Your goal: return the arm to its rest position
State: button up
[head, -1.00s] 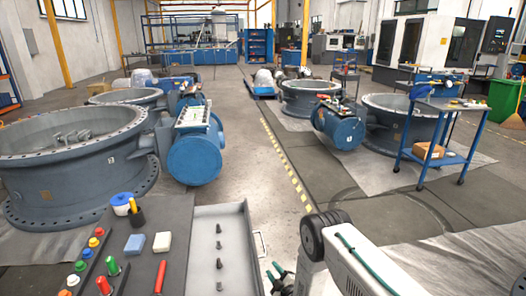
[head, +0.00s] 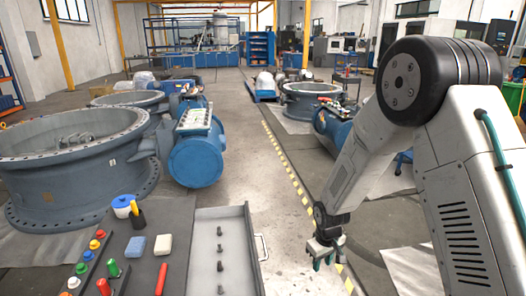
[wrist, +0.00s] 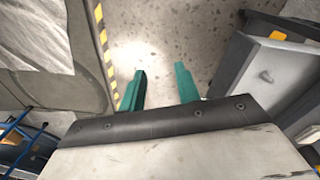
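My gripper (head: 324,262) hangs at the end of my arm, right of the grey tray, above the floor. In the wrist view its two green fingers (wrist: 160,90) stand apart with only bare floor between them. It is open and empty. My arm is raised and bent at the right of the head view, with its forearm sloping down to the gripper.
A grey tray (head: 203,283) with several bolts and a dark work surface (head: 140,270) with tools stand at the front left. Large valve bodies (head: 90,130) stand behind. A yellow-black floor stripe (head: 292,180) runs along the clear aisle (head: 255,160).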

jog(key=s+d+r+m, duration=0.1)
jog(key=s+d+r, duration=0.1)
jog(key=s+r, duration=0.8)
jog(key=s+d+r+m, duration=0.2)
jog(key=s+d+r, duration=0.1)
jog(key=s+r, duration=0.8)
jog(key=s+d+r+m, duration=0.2)
jog(key=s+d+r, duration=0.1)
jog(key=s+r, duration=0.8)
jog(key=shift+r+t, duration=0.3)
jog(key=shift+r, duration=0.65)
jog(key=shift+s+d, duration=0.1)
